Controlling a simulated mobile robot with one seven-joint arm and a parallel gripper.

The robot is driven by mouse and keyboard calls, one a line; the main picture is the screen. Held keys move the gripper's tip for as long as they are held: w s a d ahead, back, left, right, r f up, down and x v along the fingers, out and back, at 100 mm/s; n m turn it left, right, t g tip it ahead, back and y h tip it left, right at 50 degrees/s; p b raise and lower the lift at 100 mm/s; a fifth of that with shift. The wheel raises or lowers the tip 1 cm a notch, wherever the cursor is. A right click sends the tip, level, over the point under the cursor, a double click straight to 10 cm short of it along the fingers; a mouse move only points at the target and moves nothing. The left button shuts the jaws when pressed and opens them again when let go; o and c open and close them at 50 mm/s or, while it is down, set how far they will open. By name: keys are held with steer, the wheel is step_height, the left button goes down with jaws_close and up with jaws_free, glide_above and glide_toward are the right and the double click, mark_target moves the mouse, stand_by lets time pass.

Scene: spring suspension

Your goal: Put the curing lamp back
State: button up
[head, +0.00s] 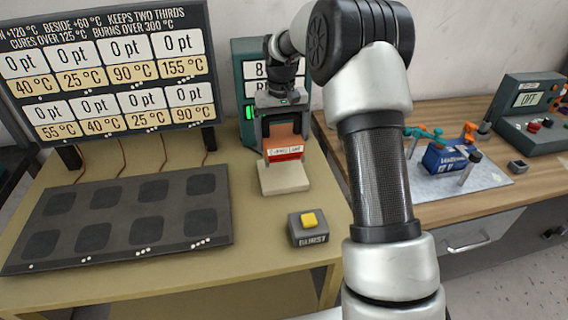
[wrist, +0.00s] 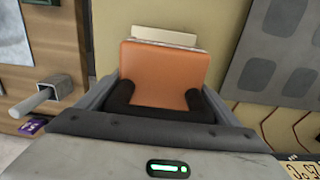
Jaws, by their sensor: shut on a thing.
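The curing lamp (head: 285,153) is an orange-brown block with a red and white label at its lower front, partly readable. My gripper (head: 284,128) points down and is shut on the lamp's upper part. In the wrist view the lamp's orange face (wrist: 165,72) sits between the two dark fingers (wrist: 163,100). A cream block-like base (head: 285,180) shows just below the lamp, and a cream edge (wrist: 163,36) shows beyond it in the wrist view. I cannot tell whether the lamp touches the base.
A teal unit (head: 245,80) with a green light stands behind my gripper. A grey box with a yellow button (head: 309,220), marked BURST, is front right. A dark pad mat (head: 120,222) and a readout board (head: 110,75) are left. A blue block (head: 445,158) is on the right bench.

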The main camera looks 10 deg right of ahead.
steer(key=shift+f, duration=3.4)
